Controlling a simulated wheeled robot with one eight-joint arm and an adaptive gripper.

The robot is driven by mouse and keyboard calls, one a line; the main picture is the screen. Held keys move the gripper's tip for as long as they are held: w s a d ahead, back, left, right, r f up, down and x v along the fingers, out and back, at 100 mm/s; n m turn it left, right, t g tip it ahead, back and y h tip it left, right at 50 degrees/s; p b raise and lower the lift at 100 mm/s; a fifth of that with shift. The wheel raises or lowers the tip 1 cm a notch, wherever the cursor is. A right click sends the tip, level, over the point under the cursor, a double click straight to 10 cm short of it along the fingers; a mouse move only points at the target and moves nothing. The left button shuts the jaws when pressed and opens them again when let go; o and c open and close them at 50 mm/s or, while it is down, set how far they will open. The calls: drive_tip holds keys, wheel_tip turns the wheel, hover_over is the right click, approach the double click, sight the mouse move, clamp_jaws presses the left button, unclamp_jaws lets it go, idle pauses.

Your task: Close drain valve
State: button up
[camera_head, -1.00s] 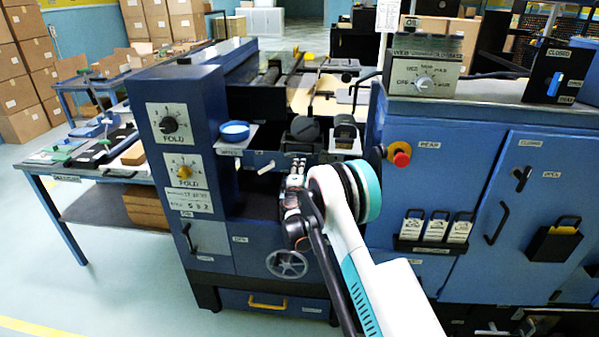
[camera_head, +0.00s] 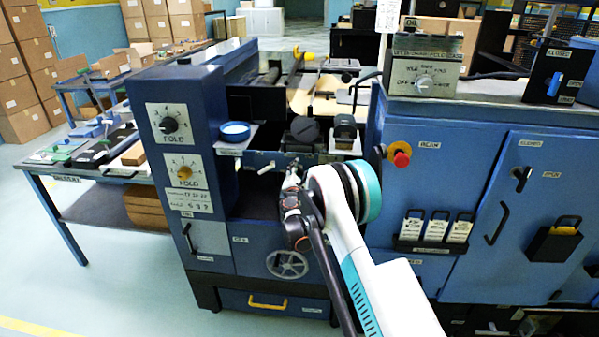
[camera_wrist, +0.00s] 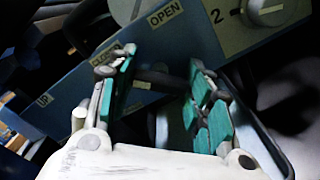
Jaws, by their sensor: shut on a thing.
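The drain valve's dark handle (camera_wrist: 160,80) shows in the wrist view. It lies between the green finger pads of my gripper (camera_wrist: 157,72), in front of a blue panel strip marked OPEN and, partly blocked by a finger, CLOSED. My gripper is shut on this handle. In the head view my gripper (camera_head: 293,168) is at the front of the blue machine, below the shelf with the dark roller. The valve handle is hidden or too small to make out there. I cannot tell its exact angle against the labels.
A blue dish (camera_head: 235,131) stands on a small shelf left of my gripper. A spoked handwheel (camera_head: 287,264) is below it. A red emergency button (camera_head: 401,159) projects on the right. A knob marked 2 (camera_wrist: 270,10) is close by in the wrist view. Floor is clear at left.

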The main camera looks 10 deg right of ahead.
idle(0.3)
drive_tip(key=o, duration=1.1)
drive_tip(key=v, duration=1.2)
